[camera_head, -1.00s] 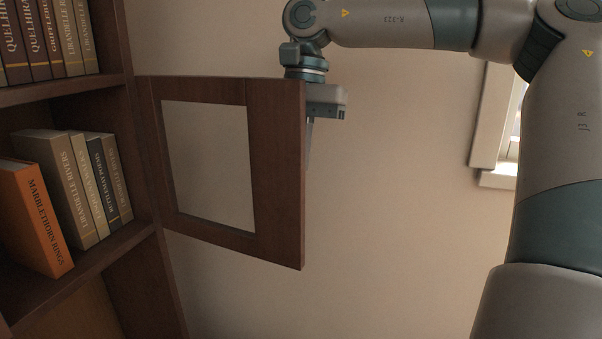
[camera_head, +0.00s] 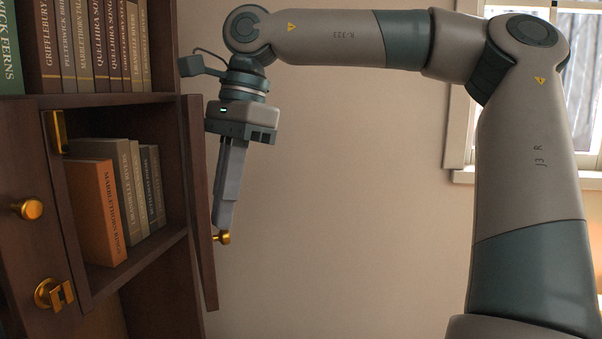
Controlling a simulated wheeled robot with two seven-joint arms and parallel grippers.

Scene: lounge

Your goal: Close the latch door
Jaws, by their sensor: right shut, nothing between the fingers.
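The dark wooden latch door (camera_head: 201,205) stands open at the right side of the bookcase and is seen almost edge-on. A small brass knob (camera_head: 223,238) sticks out from its right-hand face. My right gripper (camera_head: 222,226) points down on that outer side of the door, fingers shut and empty. Its tips are close to the knob; I cannot tell whether they touch it. A brass latch (camera_head: 54,293) sits on the bookcase front at lower left. My left gripper is not in view.
The open compartment holds several upright books, with an orange book (camera_head: 97,211) in front. Another brass knob (camera_head: 29,209) and a brass plate (camera_head: 59,131) are on the left. More books (camera_head: 95,45) fill the upper shelf. Plain wall lies right of the door; a window (camera_head: 580,90) is at the right.

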